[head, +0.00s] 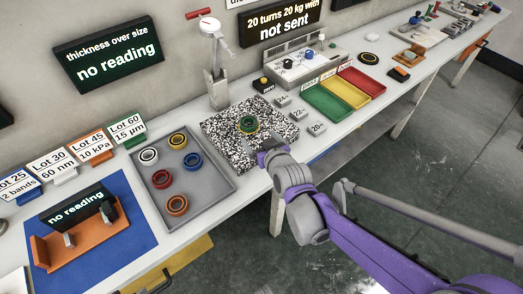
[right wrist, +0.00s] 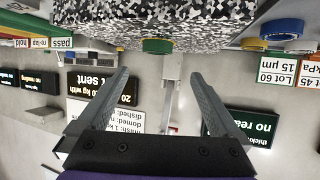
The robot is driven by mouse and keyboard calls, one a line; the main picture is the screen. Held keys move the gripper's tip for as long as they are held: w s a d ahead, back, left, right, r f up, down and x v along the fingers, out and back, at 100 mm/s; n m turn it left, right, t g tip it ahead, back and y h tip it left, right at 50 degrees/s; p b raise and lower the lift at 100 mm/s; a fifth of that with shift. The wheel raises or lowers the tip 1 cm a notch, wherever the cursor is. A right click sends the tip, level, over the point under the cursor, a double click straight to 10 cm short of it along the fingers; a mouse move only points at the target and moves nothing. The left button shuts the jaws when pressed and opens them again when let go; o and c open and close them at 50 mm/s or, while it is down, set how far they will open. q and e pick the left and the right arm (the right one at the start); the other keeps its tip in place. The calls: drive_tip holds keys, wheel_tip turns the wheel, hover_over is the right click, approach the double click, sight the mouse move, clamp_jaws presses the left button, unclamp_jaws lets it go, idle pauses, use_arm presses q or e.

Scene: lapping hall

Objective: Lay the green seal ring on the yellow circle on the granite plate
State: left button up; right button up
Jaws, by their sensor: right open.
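The green seal ring (head: 249,125) lies on the speckled granite plate (head: 222,143), near its middle. A thin yellow edge shows around the ring's base, so it appears to lie on the yellow circle, most of which is hidden; exact centring is hard to tell. My right gripper (head: 265,148) is at the front edge of the plate, just in front of the ring and apart from it. In the right wrist view, upside down, its two fingers (right wrist: 158,75) are spread and empty, with the green ring (right wrist: 157,46) beyond the tips. My left gripper is not in view.
A grey tray (head: 216,193) with several coloured rings stands left of the plate. A dial gauge stand (head: 217,88) is behind it. Small grey weights (head: 298,115) and green, yellow and red bins (head: 327,105) are to the right.

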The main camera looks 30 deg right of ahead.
drive_tip(key=s+a+f+g, duration=0.1)
drive_tip(key=s+a, duration=0.1)
drive_tip(key=s+a+f+n+g+y, duration=0.1)
drive_tip(key=s+a, duration=0.2)
drive_tip(key=s+a+f+g+y, duration=0.1)
drive_tip(key=s+a+f, duration=0.1)
drive_tip(key=s+a, duration=0.1)
drive_tip(key=shift+s+n+g, duration=0.25)
drive_tip(key=shift+n+g, duration=0.05)
drive_tip(key=shift+g, duration=0.1)
drive_tip(key=s+a+f+g, duration=0.1)
drive_tip(key=s+g, duration=0.1)
drive_tip(key=s, duration=0.3)
drive_tip(key=s+a+f+n+g+y, duration=0.1)
drive_tip(key=s+a+f+g, duration=0.1)
drive_tip(key=s, duration=0.3)
drive_tip(key=shift+s+a, duration=0.15)
drive_tip(key=shift+a, duration=0.15)
